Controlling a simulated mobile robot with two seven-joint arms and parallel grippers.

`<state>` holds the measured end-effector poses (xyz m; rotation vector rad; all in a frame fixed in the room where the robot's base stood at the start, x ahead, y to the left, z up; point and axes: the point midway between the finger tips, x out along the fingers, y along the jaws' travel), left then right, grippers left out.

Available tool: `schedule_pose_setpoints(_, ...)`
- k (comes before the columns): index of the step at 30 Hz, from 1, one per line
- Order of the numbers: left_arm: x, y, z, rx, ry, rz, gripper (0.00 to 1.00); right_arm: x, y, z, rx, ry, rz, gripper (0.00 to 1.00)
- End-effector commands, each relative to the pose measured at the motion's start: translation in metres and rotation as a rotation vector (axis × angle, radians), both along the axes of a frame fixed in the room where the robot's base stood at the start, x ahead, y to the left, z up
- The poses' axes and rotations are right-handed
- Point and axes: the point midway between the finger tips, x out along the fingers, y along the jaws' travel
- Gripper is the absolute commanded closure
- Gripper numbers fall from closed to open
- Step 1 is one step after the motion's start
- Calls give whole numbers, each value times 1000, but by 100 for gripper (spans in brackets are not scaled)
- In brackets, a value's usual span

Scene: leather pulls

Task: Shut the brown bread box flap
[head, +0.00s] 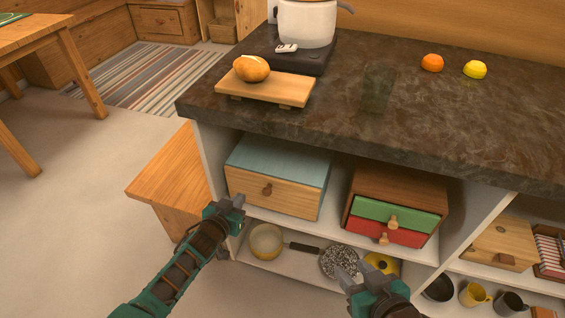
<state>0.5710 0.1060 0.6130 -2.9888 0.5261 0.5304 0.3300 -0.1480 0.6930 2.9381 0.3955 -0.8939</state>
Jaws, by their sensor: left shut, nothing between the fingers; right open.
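No box is clearly marked as the brown bread box. My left gripper (238,203) is shut and empty, in front of the blue-topped box's left side. My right gripper (353,270) is open and empty, low in front of the shelves.
A brown box with green and red drawers (397,183) stands between them. Pans (267,241) and mugs (474,295) sit below. The dark counter (370,100) overhangs the shelves, bearing a board with bread, a pot and two fruits. A wooden bench or panel (165,180) stands at the left.

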Motion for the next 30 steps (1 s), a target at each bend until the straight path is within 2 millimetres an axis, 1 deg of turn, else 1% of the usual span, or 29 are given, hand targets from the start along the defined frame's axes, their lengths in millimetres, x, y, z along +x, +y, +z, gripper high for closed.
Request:
schedule_pose_setpoints(1,-8,3,5,-2,2,1,100,0,0,10,-1,-5,-1,57)
schedule_pose_setpoints(3,-18,7,4,-2,3,2,100,1,-2,15,-2,-14,-7,57)
schedule_pose_setpoints(12,-61,22,3,0,2,1,100,-9,-16,14,-27,8,-30,57)
schedule_pose_setpoints(17,-80,29,3,-1,0,1,100,-10,-19,17,-35,6,-33,57)
schedule_pose_setpoints(21,-86,31,1,-1,-2,0,100,-11,-21,16,-40,5,-36,57)
schedule_pose_setpoints(30,-86,32,1,-1,-2,0,100,-11,-22,15,-40,4,-37,57)
